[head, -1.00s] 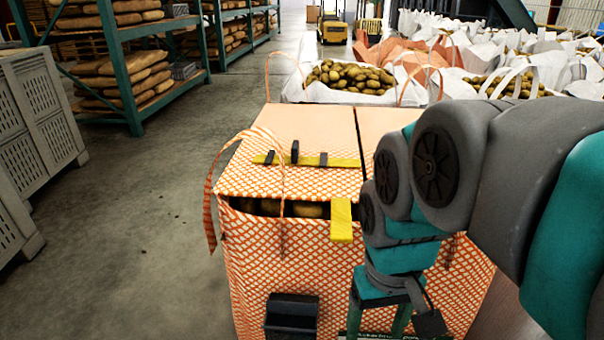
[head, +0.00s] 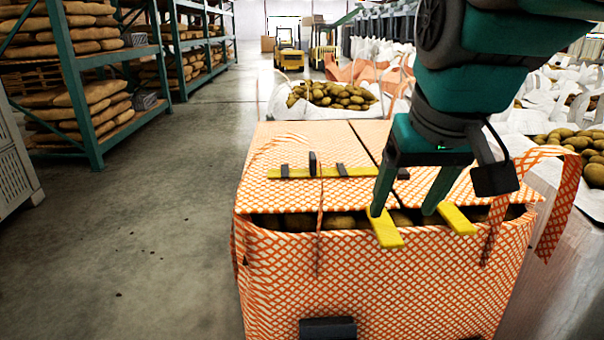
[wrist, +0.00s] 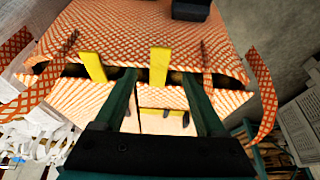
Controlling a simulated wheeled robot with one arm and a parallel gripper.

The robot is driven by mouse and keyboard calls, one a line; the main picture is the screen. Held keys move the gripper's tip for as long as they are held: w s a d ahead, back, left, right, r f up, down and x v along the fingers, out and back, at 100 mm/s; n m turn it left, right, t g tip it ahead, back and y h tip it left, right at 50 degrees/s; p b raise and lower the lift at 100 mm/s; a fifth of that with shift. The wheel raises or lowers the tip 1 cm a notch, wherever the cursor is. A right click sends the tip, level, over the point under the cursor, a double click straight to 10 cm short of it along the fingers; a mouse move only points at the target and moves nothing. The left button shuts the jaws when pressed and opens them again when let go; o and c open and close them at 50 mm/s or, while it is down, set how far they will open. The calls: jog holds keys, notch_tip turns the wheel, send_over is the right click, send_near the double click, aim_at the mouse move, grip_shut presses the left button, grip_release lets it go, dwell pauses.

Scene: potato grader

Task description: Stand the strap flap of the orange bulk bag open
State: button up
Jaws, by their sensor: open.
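The orange bulk bag (head: 370,285) stands in front of me, its top covered by lattice-patterned flaps lying flat. Potatoes show in the gap below their front edge. A yellow strap (head: 350,171) with dark clips lies across the top. Two yellow tabs stick out at the front edge: a left tab (head: 388,233) and a right tab (head: 457,219). My gripper (head: 404,211) is open at this edge, fingers pointing down. In the wrist view, one tab (wrist: 160,64) shows between the fingertips and the other (wrist: 93,67) lies outside them. I cannot tell whether the fingers touch the tab.
A loose lattice strap (head: 560,205) hangs at the bag's right corner. A dark block (head: 328,328) sits on the front face. White bags of potatoes (head: 333,97) stand behind and to the right. Racks (head: 85,80) stand at the left. The floor (head: 130,240) left of the bag is clear.

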aim_at(389, 235)
jog(key=shift+x, duration=3.1)
grip_shut()
